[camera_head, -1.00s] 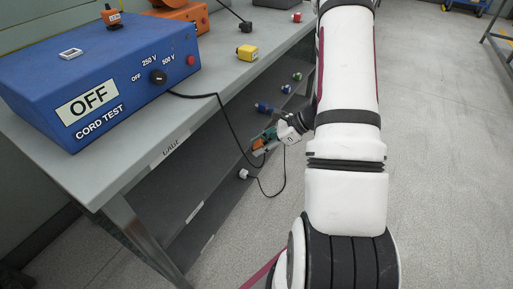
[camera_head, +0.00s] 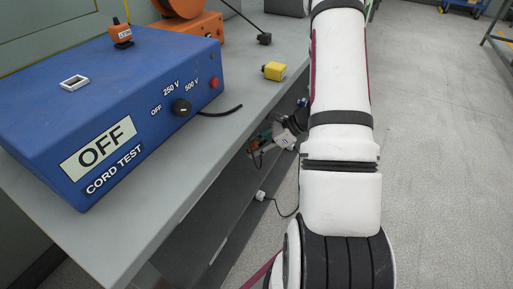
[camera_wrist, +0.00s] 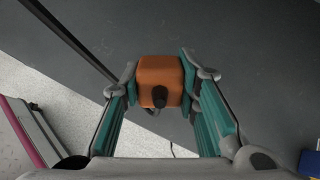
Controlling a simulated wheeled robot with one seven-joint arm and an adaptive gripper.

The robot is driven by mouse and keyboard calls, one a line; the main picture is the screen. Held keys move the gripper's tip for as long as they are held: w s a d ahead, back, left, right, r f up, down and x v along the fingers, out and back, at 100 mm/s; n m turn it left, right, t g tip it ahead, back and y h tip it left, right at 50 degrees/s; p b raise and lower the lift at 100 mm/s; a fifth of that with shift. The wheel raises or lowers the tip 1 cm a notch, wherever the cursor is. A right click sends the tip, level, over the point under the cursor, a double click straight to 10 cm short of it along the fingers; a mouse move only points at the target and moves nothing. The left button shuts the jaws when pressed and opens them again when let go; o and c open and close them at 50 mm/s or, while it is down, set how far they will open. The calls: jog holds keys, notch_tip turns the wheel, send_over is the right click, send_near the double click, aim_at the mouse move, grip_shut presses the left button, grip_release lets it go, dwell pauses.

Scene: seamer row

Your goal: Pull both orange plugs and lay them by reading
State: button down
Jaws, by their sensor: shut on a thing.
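My gripper (camera_wrist: 160,90) is shut on an orange plug (camera_wrist: 160,78); in the wrist view, the plug sits between the teal-sided fingers, with a dark round stub on its near face. In the head view my gripper (camera_head: 258,144) is low beside the bench's front edge, above the lower shelf, and the held plug shows only as a small orange patch. Another orange plug-like block (camera_head: 121,33) with a small label stands on a black base on top of the blue cord tester (camera_head: 60,100). The tester's sign reads OFF.
The grey bench (camera_head: 165,215) carries a yellow block (camera_head: 274,71), a black plug (camera_head: 264,39) on a cord and an orange unit (camera_head: 200,28) behind. A short black cord (camera_head: 222,112) lies by the tester. A white plug (camera_head: 260,195) hangs lower down.

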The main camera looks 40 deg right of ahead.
aim_at(256, 168)
jog(key=shift+w+f, duration=0.1)
jog(key=shift+w+f+b, duration=0.1)
jog(key=shift+f+b, duration=0.45)
jog(key=shift+f, duration=0.15)
jog(key=shift+f+b, duration=1.85)
jog(key=shift+f, duration=0.85)
jog(key=c, duration=1.2)
grip_release()
jog(key=shift+o, duration=0.2)
